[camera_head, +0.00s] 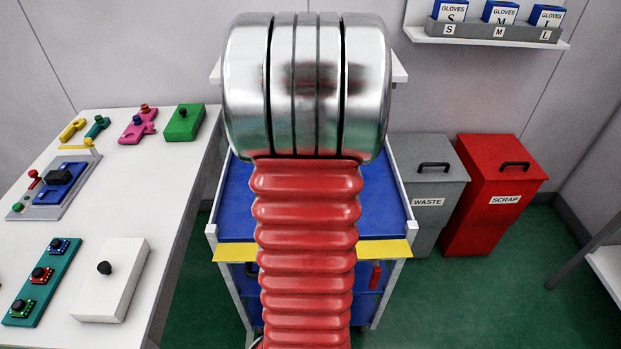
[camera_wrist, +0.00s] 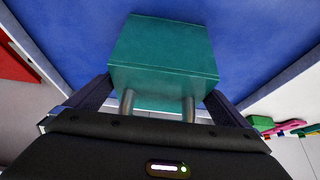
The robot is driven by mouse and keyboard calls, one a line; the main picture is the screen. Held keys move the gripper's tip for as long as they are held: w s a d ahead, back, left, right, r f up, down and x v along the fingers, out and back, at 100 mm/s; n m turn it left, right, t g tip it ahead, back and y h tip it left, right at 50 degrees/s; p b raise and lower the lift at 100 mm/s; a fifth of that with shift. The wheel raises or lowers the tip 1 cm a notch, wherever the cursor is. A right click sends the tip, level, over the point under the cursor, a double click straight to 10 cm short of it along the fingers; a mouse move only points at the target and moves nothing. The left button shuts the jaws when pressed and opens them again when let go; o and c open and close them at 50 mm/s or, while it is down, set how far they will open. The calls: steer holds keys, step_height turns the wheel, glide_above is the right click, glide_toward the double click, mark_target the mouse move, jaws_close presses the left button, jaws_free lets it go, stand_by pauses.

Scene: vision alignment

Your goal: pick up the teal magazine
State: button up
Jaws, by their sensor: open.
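In the wrist view a teal block (camera_wrist: 165,48), which I take for the teal magazine, shows against the blue surface. Two metal posts show below its near face. My gripper (camera_wrist: 158,98) is open, with one dark finger at each lower side of the block. I cannot tell whether the fingers touch it. In the head view my red and silver arm hides the block and the gripper.
A blue-topped cart (camera_head: 234,209) stands behind my arm. The white table (camera_head: 150,184) at left holds a teal strip with several modules (camera_head: 40,283), a white box (camera_head: 112,281) and coloured parts. Grey waste (camera_head: 427,180) and red scrap bins (camera_head: 492,195) stand right.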

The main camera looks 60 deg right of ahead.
steer(key=shift+c, duration=0.6)
steer(key=c, duration=1)
steer(key=shift+o, duration=0.2)
steer(key=shift+r, duration=0.2)
step_height(320, 180, up, 10)
steer(key=shift+f, duration=0.15)
